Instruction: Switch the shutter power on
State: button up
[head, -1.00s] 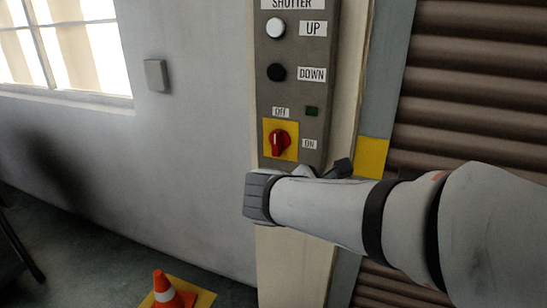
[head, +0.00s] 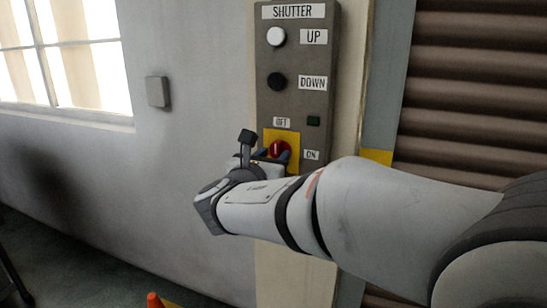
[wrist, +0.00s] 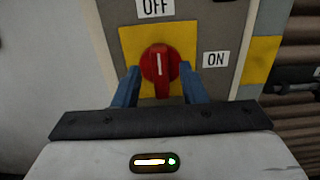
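The shutter control panel (head: 297,110) is a grey box on the wall post with a white UP button, a black DOWN button and a red rotary power switch (head: 279,150) on a yellow plate. In the wrist view the switch (wrist: 159,66) has its white mark pointing up toward the OFF label (wrist: 156,8). The ON label (wrist: 215,59) is to its right. My gripper (wrist: 159,82) is open, with one blue finger on each side of the switch's lower part. I cannot tell whether the fingers touch it. In the head view my arm hides the panel's lower end.
A brown roller shutter (head: 470,90) is to the right of the panel. A small dark indicator (head: 313,121) sits above the ON label. A wall box (head: 157,91) and window are at the left. An orange cone (head: 154,300) stands on the floor below.

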jog(key=shift+w+d, duration=0.1)
jog(key=shift+w, duration=0.2)
grip_shut()
